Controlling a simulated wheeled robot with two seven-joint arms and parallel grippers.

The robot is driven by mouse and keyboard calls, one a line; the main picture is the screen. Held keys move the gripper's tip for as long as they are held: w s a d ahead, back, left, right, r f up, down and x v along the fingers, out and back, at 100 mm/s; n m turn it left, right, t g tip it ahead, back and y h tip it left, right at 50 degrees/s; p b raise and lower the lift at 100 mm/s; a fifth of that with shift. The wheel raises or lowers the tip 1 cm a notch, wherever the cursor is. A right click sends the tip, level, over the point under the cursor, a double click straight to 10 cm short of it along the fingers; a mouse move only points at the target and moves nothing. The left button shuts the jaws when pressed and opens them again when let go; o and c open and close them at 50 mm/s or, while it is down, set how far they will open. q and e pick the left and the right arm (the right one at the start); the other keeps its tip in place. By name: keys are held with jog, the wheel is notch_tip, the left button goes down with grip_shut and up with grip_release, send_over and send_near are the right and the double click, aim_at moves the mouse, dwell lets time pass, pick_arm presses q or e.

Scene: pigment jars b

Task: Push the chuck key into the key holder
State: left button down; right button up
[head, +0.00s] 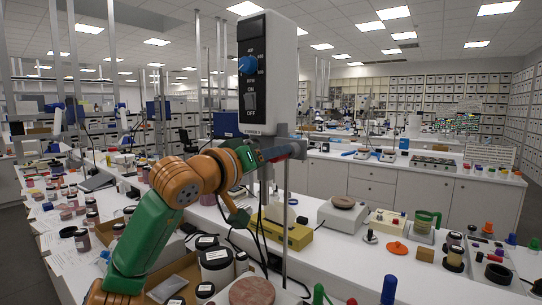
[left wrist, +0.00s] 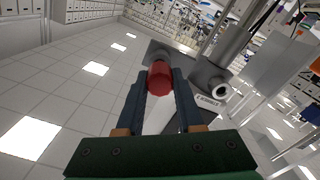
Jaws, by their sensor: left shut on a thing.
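My left gripper (head: 284,151) reaches in from the left to just under the tall grey-white stirrer head (head: 268,75) with the blue knob. In the left wrist view its two dark fingers (left wrist: 160,95) are shut on a red cylindrical piece (left wrist: 160,78), which looks like the handle of the chuck key. The key's far end is hidden behind the handle. A dark grey block (left wrist: 165,50) lies right beyond the red piece and may be the key holder; I cannot tell whether the key is in it. My right gripper is not in view.
Several jars and a hot plate (head: 342,214) crowd the bench.

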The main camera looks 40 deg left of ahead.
pick_arm(q)
jog(key=shift+w, duration=0.55)
jog(key=shift+c, duration=2.3)
grip_release()
jog(key=shift+s, duration=0.1)
jog(key=s+b, duration=0.2)
jog(key=s, duration=0.5)
jog(key=shift+d+b, duration=0.3)
jog(key=shift+d, duration=0.05)
jog(key=shift+w, duration=0.15)
